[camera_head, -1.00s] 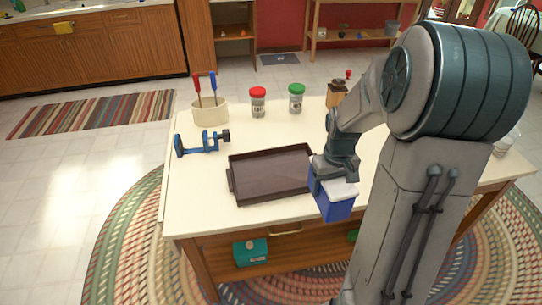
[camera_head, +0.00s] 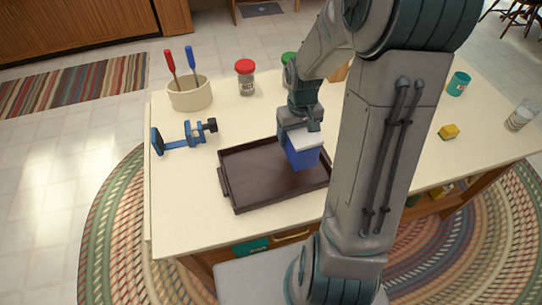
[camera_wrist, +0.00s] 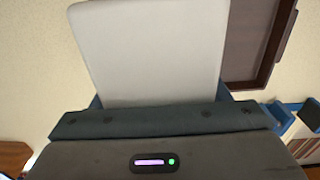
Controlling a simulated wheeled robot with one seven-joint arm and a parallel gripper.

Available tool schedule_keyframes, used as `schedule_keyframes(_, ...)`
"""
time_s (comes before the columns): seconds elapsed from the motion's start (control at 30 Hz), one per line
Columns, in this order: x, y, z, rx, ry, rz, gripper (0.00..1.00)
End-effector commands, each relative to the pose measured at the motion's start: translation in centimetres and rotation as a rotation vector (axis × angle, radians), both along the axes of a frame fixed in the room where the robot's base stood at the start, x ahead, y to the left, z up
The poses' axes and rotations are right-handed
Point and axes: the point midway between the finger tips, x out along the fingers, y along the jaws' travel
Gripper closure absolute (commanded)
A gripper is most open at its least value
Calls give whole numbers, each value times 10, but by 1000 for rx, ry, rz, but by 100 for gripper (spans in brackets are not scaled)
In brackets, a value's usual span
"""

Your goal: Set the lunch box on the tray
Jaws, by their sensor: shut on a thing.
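The lunch box (camera_head: 303,154) is blue with a white lid. My gripper (camera_head: 301,128) is shut on it from above. In the head view the box shows over the right part of the dark brown tray (camera_head: 240,197); whether it touches the tray floor I cannot tell. In the wrist view the white lid of the lunch box (camera_wrist: 150,50) fills the middle, and a corner of the tray (camera_wrist: 262,83) shows at the upper right. My gripper's fingertips are hidden there.
A blue clamp (camera_head: 184,138) lies left of the tray. A crock with two screwdrivers (camera_head: 190,95) and a red-lidded jar (camera_head: 245,78) stand behind it. A yellow block (camera_head: 448,132), a teal cup (camera_head: 458,84) and a clear glass (camera_head: 521,116) are at the right. The tray's left part is empty.

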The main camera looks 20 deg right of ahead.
Motion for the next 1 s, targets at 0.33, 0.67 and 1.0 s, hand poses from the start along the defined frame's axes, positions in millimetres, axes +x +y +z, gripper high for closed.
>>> schedule_keyframes(0.33, 5, 68, -40, 1, 2, 4, 59)
schedule_keyframes(0.67, 5, 75, -69, 1, 4, 2, 59)
schedule_keyframes(1.0, 6, 75, -84, 0, -1, 1, 59)
